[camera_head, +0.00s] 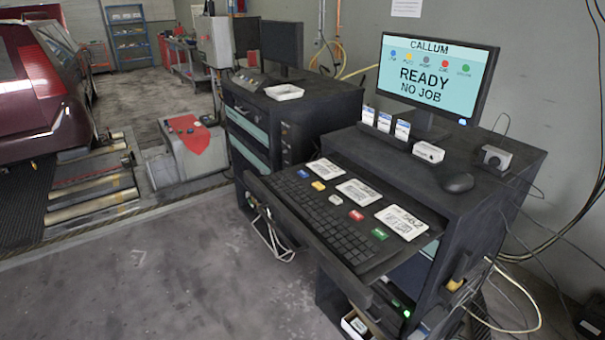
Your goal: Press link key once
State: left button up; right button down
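A row of coloured keys runs along the pull-out keyboard tray (285,205): a blue key (303,173), a yellow key (318,185), a pale grey key (336,199), a red key (356,215) and a green key (380,234). Their labels are too small to read, so I cannot tell which is the link key. The monitor (437,78) reads "CALLUM", "READY" and "NO JOB", with a row of coloured dots whose captions are too small to read surely. Neither of my grippers is in view.
A black keyboard (325,215) lies in front of the keys, and printed cards (358,192) behind them. A mouse (458,183) sits on the dark cabinet top. Cables hang at right. A red car (40,85) stands by rollers at left. The front-left floor is clear.

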aim_at(302, 174)
jog(key=k, duration=0.65)
jog(key=u, duration=1.65)
jog(key=i+l, duration=0.15)
jog(key=i, duration=0.3)
jog(key=i+l, duration=0.15)
jog(key=i, duration=0.3)
jog(key=i+l, duration=0.15)
jog(key=i, duration=0.3)
jog(key=i+l, duration=0.15)
jog(key=i, duration=0.3)
jog(key=i+l, duration=0.1)
jog(key=i, duration=1.05)
jog(key=z, duration=0.6)
